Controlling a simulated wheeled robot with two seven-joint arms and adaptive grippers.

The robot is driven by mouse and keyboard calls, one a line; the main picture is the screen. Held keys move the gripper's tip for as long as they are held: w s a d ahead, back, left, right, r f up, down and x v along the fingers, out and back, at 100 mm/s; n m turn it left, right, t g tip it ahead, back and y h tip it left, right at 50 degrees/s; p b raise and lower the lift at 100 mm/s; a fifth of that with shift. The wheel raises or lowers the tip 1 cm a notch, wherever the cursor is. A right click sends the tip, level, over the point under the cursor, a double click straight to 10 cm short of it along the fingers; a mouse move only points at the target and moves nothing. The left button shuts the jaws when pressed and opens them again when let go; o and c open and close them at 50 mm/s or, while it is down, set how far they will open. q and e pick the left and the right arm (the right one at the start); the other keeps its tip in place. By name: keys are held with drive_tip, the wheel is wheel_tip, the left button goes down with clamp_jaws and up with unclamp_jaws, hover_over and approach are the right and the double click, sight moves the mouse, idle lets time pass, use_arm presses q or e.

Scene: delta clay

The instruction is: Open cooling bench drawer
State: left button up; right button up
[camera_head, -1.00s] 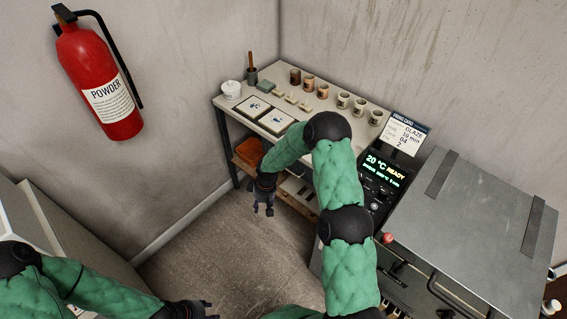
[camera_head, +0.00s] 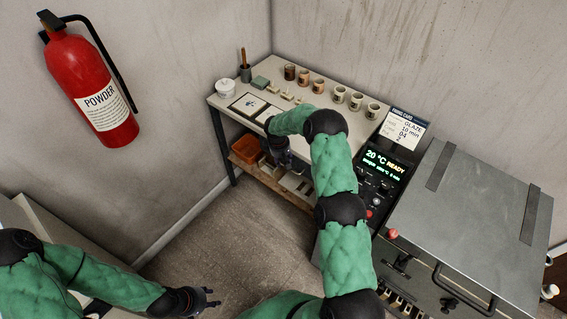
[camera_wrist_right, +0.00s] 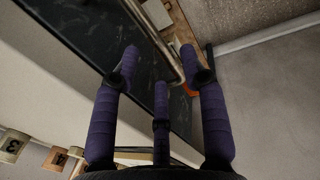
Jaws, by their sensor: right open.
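The cooling bench (camera_head: 330,128) stands against the back wall, with a pale top and dark legs. My right arm reaches over its front, hiding part of the drawer area in the head view. The right wrist view shows a dark drawer front (camera_wrist_right: 95,45) with a pale metal bar handle (camera_wrist_right: 158,38) along it. My right gripper (camera_wrist_right: 160,58) is open, its purple fingers to either side of the bar in the picture; I cannot tell whether they touch it. The drawer looks closed. My left gripper (camera_head: 213,297) is open and empty at the lower left, away from the bench.
Several cups (camera_head: 340,94) and two framed tiles (camera_head: 249,104) are on the benchtop. An orange box (camera_head: 246,149) sits on the lower shelf. A kiln (camera_head: 475,205) with a control panel stands right of the bench. The floor (camera_head: 215,230) in front is clear.

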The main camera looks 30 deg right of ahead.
drive_tip(key=shift+w+d+f, duration=0.1)
drive_tip(key=shift+d+f, duration=0.05)
drive_tip(key=shift+f, duration=0.45)
drive_tip(key=shift+d+f, duration=0.1)
drive_tip(key=shift+f, duration=0.5)
clamp_jaws()
drive_tip(key=shift+a, duration=0.1)
drive_tip(key=s+a+b, duration=0.3)
drive_tip(key=s+a, duration=0.1)
drive_tip(key=a, duration=0.7)
drive_tip(key=s+a+b, duration=0.3)
drive_tip(key=s+a, duration=0.2)
drive_tip(key=a, duration=0.6)
drive_tip(key=shift+s, duration=0.1)
unclamp_jaws()
